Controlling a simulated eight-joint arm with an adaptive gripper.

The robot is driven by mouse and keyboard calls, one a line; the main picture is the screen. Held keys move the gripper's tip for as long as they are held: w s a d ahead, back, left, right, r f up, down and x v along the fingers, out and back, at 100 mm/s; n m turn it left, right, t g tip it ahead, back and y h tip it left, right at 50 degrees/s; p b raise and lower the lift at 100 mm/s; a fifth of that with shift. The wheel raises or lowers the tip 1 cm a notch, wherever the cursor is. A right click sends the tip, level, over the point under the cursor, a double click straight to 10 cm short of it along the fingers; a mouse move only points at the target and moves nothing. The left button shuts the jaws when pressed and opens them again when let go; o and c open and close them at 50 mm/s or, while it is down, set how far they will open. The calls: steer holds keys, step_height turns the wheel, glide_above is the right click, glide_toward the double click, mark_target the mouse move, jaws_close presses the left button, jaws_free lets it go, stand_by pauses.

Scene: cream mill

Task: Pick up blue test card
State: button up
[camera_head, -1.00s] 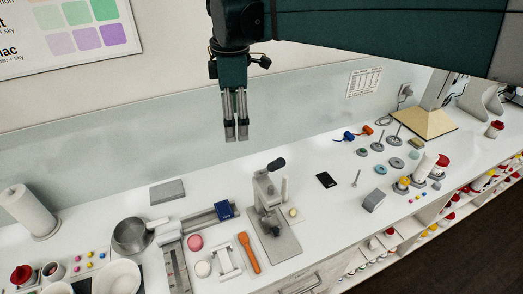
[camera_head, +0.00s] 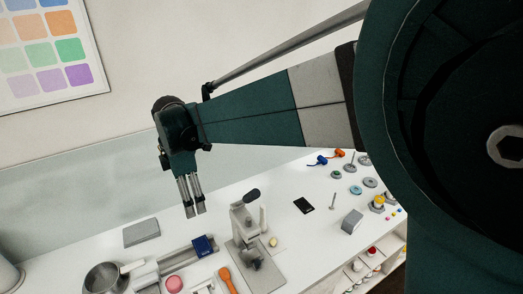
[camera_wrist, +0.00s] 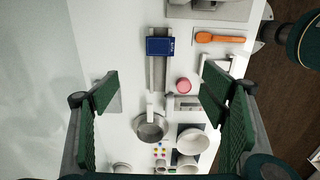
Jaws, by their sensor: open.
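The blue test card (camera_head: 204,246) is a small dark blue rectangle at the right end of a grey rail on the white counter. In the wrist view the blue test card (camera_wrist: 158,46) lies across the rail, with pale lettering along its right edge. My gripper (camera_head: 193,212) hangs in the air above the counter, fingers pointing down, apart from the card. In the wrist view my gripper (camera_wrist: 160,95) is open and empty, its pads spread wide. The card shows above the gap between the pads there.
A grey press (camera_head: 245,236) stands just right of the card. An orange spatula (camera_head: 229,280), a pink round piece (camera_head: 174,284) and a metal pan (camera_head: 102,277) are close by. A grey slab (camera_head: 142,233) lies behind the rail. A black flat item (camera_head: 303,206) lies further right.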

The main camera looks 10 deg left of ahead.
glide_toward(202, 246)
steer(key=shift+a+r, duration=0.1)
steer(key=shift+f, duration=1.3)
steer(key=shift+f, duration=0.1)
steer(key=shift+f, duration=2.55)
steer(key=shift+f, duration=0.2)
steer(key=c, duration=0.9)
